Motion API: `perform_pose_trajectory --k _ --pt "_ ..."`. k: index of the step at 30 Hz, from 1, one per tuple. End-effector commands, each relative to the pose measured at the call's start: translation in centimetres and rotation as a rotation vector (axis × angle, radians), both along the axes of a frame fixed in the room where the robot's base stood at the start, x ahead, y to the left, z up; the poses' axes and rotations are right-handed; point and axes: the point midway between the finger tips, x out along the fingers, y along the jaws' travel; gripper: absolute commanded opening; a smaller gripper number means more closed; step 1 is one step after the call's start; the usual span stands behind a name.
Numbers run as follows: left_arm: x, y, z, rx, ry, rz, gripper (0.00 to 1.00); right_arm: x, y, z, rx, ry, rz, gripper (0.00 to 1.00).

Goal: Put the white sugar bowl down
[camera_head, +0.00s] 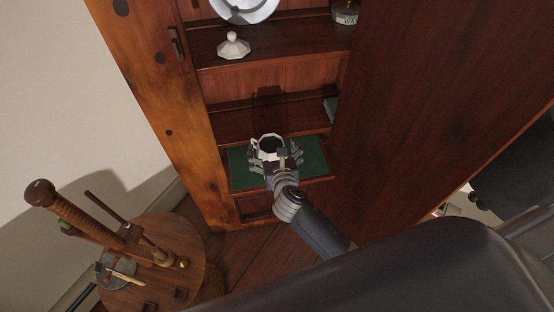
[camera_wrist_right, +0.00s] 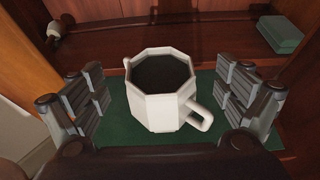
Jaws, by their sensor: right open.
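The white sugar bowl (camera_wrist_right: 158,108) is faceted, with a dark inside and a handle on its right side in the right wrist view. It stands upright on a green mat (camera_wrist_right: 213,140) on the cabinet's lower shelf. It also shows in the head view (camera_head: 270,143), partly hidden by my right gripper (camera_head: 276,158). In the right wrist view the gripper's fingers (camera_wrist_right: 160,98) are spread on both sides of the bowl, with gaps between fingers and bowl. The right gripper is open. My left gripper is not in view.
A white faceted lid (camera_head: 233,46) sits on the shelf above. A plate (camera_head: 244,8) and a dark tin (camera_head: 345,12) stand higher up. A green box (camera_wrist_right: 281,34) is at the back right. A round wooden stand (camera_head: 150,265) is at lower left. A large wooden panel (camera_head: 430,110) borders the right.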

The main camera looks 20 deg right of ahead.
Motion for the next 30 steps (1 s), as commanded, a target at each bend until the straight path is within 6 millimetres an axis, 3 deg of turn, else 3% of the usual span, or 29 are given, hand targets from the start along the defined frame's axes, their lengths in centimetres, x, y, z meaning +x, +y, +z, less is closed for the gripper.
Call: perform_pose_trajectory --k 6,12,23,26,29,30 --pt "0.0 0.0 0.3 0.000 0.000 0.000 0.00 -4.3 0.6 1.7 0.000 0.002 0.002 0.94" --pt "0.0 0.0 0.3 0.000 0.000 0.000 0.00 -6.8 0.9 2.8 -0.001 0.000 0.001 0.94" --pt "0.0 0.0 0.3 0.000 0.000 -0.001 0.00 -7.6 1.0 3.2 0.001 0.000 0.000 0.94" --pt "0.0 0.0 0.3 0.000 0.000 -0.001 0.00 -7.8 1.0 2.1 0.032 0.017 -0.010 0.94" --pt "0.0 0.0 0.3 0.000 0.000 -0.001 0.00 -8.6 0.7 -1.9 0.152 0.080 -0.058 0.94" --pt "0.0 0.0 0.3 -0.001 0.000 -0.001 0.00 -9.3 0.6 -4.2 0.230 0.117 -0.093 0.94"
